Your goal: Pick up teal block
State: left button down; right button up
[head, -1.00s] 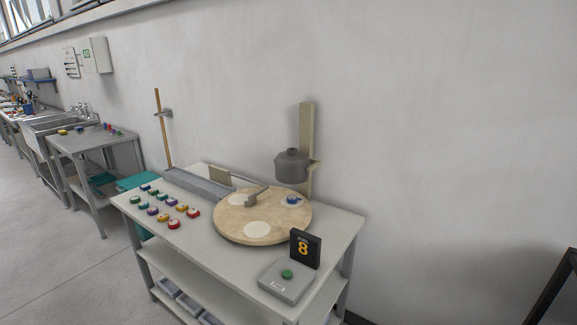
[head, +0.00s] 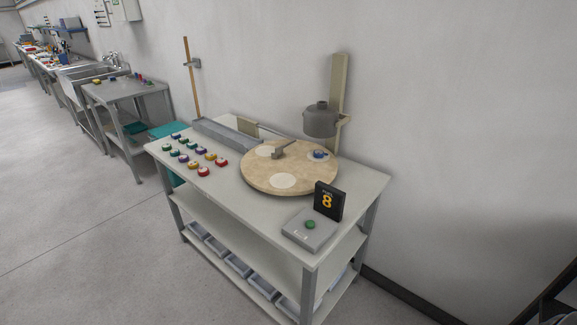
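Several small coloured blocks with pale marks on top stand in rows on the left part of the near table (head: 228,192). Among them are green to teal ones, such as one at the left end (head: 167,147) and one beside it (head: 174,154). They are too small to tell which one is teal rather than green. Red blocks (head: 204,171) stand at the near end of the rows. Neither of my grippers is in view.
A round wooden turntable (head: 258,178) with pale discs and a blue piece (head: 319,154) fills the table's middle. A grey pot (head: 320,120) hangs behind it. A black "8" sign (head: 328,201) and a green-button box (head: 310,230) stand front right. Open floor (head: 90,240) lies left.

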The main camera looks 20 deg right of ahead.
aim_at(191, 145)
jog(key=u, duration=0.4)
jog(key=k, duration=0.5)
jog(key=u, duration=0.9)
jog(key=i, duration=2.45)
jog(key=z, duration=0.8)
jog(key=i, duration=1.05)
jog(key=z, duration=1.7)
jog(key=i, duration=0.75)
jog(key=z, duration=0.6)
